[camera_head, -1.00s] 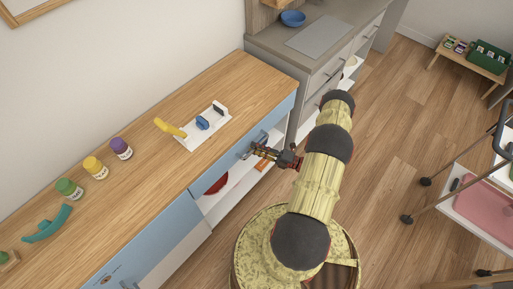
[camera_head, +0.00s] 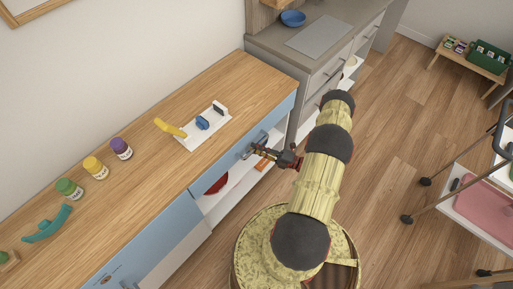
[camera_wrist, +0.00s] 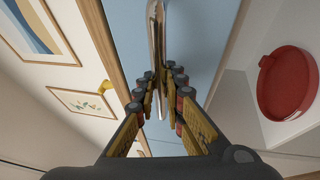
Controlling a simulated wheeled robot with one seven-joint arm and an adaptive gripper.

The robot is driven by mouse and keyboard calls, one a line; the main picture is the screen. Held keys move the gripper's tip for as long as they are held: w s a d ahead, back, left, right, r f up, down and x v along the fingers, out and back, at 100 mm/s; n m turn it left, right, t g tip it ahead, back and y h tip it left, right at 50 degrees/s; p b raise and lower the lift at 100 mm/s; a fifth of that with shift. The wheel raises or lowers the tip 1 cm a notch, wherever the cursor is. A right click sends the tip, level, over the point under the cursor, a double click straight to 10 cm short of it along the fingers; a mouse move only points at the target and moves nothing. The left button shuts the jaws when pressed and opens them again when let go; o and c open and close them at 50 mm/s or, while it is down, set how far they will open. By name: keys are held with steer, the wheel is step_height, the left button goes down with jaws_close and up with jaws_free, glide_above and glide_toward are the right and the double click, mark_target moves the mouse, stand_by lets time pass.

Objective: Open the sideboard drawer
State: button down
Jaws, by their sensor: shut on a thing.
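The sideboard (camera_head: 100,215) has a wooden top and blue drawer fronts. The blue drawer front (camera_head: 221,170) at its right end appears flush with the body, above an open shelf. My gripper (camera_head: 258,148) is at this front and shut on the metal drawer handle (camera_wrist: 157,45). In the wrist view my gripper (camera_wrist: 160,92) has a finger on each side of the handle, with the blue front (camera_wrist: 203,30) behind it. In the head view the fingers partly hide the handle.
On the top stand a white tray (camera_head: 190,144) with yellow and blue pieces, several jars (camera_head: 95,167) and a teal object (camera_head: 47,224). A red dish (camera_wrist: 287,84) sits on the shelf below. A grey counter (camera_head: 330,30) adjoins at the back. A cart (camera_head: 485,205) stands right.

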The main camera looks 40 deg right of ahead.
steer(key=shift+s, duration=0.15)
steer(key=s+d+b, duration=0.2)
steer(key=s, duration=2.1)
steer(key=shift+s+b, duration=0.25)
steer(key=shift+b, duration=0.1)
steer(key=c, duration=2)
jaws_free()
steer(key=shift+o, duration=0.8)
steer(key=shift+s, duration=0.1)
steer(key=v, duration=1.1)
steer(key=shift+s+d+f, duration=0.2)
steer(key=shift+s, duration=0.1)
